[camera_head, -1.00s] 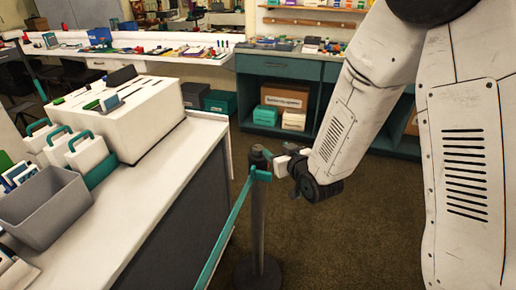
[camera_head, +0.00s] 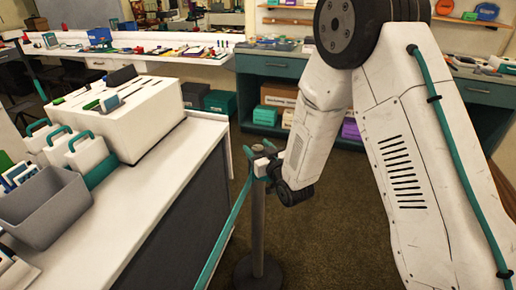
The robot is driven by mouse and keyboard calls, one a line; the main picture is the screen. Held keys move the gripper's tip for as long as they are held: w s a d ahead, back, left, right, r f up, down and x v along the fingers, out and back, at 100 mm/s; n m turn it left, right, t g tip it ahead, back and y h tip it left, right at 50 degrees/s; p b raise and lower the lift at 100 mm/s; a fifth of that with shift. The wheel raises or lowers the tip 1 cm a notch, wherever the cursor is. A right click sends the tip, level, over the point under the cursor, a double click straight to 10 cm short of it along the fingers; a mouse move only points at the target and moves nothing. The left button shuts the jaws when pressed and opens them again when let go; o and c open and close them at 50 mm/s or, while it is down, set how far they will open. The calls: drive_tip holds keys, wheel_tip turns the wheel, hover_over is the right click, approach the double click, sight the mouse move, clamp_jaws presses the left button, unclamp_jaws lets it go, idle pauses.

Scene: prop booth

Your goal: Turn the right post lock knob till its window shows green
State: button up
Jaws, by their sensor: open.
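The grey post (camera_head: 258,215) stands on a round dark base beside the white counter. A teal belt runs from its head down toward the lower left. A dark knob-like cap (camera_head: 257,148) shows at the top of the post. My gripper (camera_head: 262,162) is open at the post's head, coming in from the right, with its pale fingers overlapping the head just below the cap. I cannot tell whether they touch it or lie around it. No lock window or its colour can be made out.
A white counter (camera_head: 175,195) on the left holds a grey bin (camera_head: 45,215), a white slotted box (camera_head: 140,110) and white cases with teal handles. Teal shelving with boxes stands behind. Brown carpet around the post base is clear.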

drive_tip(key=shift+w+a, duration=0.1)
drive_tip(key=shift+w, duration=0.05)
drive_tip(key=c, duration=1)
drive_tip(key=shift+o, duration=0.2)
